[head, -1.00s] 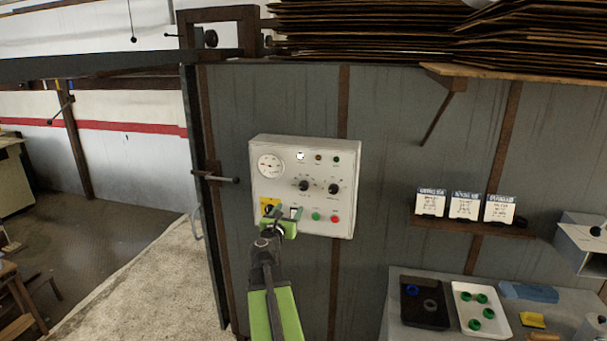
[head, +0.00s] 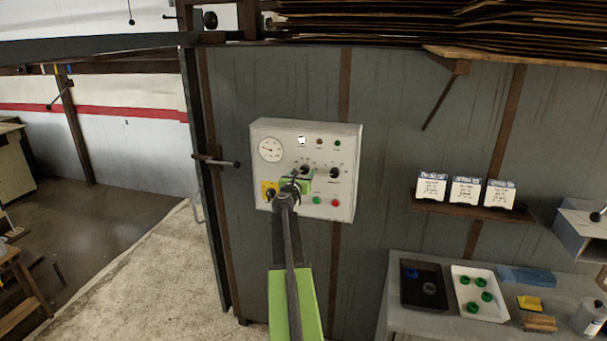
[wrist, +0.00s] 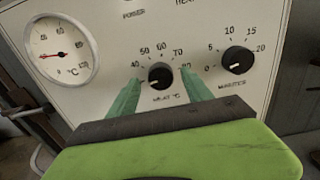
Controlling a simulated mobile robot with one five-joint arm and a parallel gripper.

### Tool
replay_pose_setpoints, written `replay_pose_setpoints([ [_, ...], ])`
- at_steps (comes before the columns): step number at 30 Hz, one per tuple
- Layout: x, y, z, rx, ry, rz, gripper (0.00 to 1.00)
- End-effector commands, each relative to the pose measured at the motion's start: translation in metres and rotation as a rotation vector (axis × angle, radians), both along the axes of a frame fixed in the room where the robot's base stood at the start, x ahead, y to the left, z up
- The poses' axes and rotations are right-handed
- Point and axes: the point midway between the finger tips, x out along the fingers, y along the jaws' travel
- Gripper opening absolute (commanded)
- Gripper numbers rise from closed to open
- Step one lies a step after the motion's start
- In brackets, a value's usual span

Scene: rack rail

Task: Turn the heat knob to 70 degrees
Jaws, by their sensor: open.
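The heat knob (wrist: 161,76) is a black round dial marked "HEAT °C" with numbers from 40 to 80 around it. Its pale pointer mark seems to face left and slightly down, near the 40 side. In the head view the heat knob (head: 305,170) is partly behind my gripper (head: 297,182). In the wrist view my gripper (wrist: 161,80) is open, one green finger on each side of the knob. I cannot tell whether the fingers touch it. The white control panel (head: 340,150) hangs on the grey wall.
The minutes knob (wrist: 238,60) sits close to the right finger. A temperature gauge (wrist: 62,50) is at upper left. A yellow-backed switch (head: 269,191), a green button (head: 317,200) and a red button (head: 336,203) lie below. A bench with trays (head: 425,305) stands at right.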

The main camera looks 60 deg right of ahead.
Motion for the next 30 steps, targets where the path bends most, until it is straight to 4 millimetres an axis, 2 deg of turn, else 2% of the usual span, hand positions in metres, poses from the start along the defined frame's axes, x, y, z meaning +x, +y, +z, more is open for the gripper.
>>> replay_pose_setpoints([
  [3,0.0019,-0.0065,0.0,0.0,0.0,0.0,0.58],
  [10,0.0011,-0.0066,0.0,0.0,0.0,-0.001,0.58],
  [24,0.0008,-0.0068,0.0,0.0,0.0,-0.001,0.0],
  [25,0.0017,-0.0138,0.0,0.0,0.0,-0.002,0.0],
  [30,-0.0008,-0.009,0.0001,0.003,-0.01,-0.003,0.0],
])
